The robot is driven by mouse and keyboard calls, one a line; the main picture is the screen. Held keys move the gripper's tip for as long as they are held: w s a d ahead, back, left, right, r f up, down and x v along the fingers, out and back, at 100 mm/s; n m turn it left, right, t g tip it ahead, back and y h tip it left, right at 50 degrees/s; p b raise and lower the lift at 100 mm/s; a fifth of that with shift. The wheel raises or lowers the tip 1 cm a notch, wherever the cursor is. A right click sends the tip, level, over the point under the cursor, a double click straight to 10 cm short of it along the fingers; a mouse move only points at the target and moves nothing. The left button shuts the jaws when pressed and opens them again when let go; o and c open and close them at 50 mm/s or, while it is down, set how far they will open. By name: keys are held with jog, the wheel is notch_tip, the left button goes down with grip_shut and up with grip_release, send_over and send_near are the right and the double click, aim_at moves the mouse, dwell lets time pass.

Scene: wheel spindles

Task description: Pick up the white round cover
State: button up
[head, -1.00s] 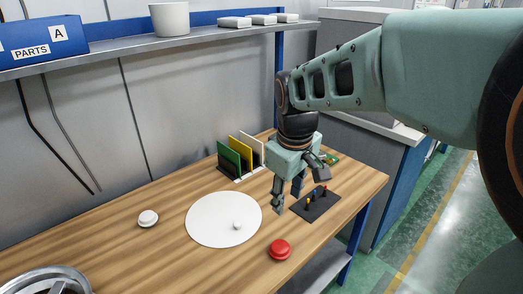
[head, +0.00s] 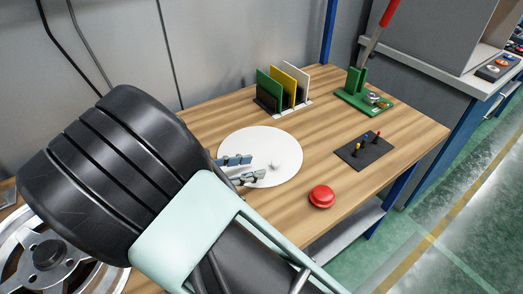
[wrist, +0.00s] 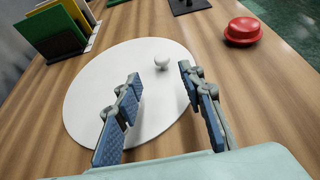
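The white round cover (head: 245,145) lies flat on the wooden table as a wide white disc. A small white round knob (head: 274,166) stands on it, off its middle; I cannot tell how it is joined. My gripper (head: 255,169) is low over the cover, its fingers reaching toward the knob from the left. In the wrist view the cover (wrist: 90,100) spreads below the fingers. My gripper (wrist: 160,74) is open and empty there, its fingertips apart with the knob (wrist: 161,60) just beyond the gap. Whether the fingertips touch the cover is unclear.
A red round knob-like part (head: 321,196) sits near the front edge. A rack (head: 283,93) with green, yellow and white plates stands behind. A black pad with pegs (head: 364,149) and a green fixture (head: 364,98) are at right. A spoked wheel (head: 50,255) is at left.

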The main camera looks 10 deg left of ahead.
aim_at(275, 162)
jog(key=b+x, duration=0.1)
jog(key=x, duration=0.8)
jog(key=shift+d+r, duration=0.2)
jog(key=shift+c, duration=0.4)
grip_shut()
